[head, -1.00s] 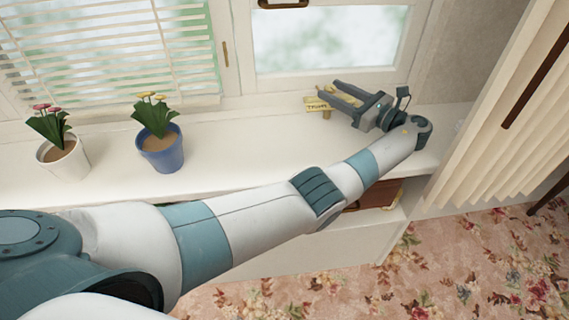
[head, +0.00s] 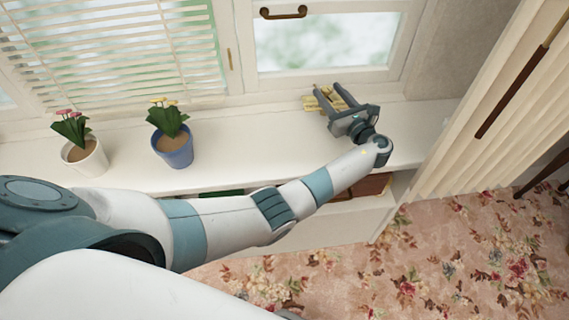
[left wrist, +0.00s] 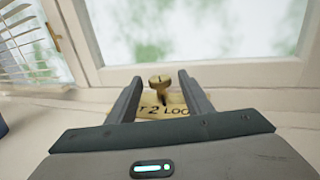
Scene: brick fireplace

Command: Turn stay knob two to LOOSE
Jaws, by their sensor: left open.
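The brass stay knob (left wrist: 159,82) stands at the foot of the window frame in the left wrist view, with a dark line across its top. In the head view the brass plate (head: 312,104) is partly hidden behind my left gripper (head: 328,98). My left gripper also shows in the left wrist view (left wrist: 160,84). It is open, with one finger on each side of the knob, and I see no finger touching it. My right gripper is not in view.
A window handle (head: 283,13) is above on the window frame. A blue pot (head: 175,150) and a white pot (head: 86,158) with flowers stand on the sill to the left. Pale vertical blinds (head: 500,100) hang at right. The sill between pots and gripper is clear.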

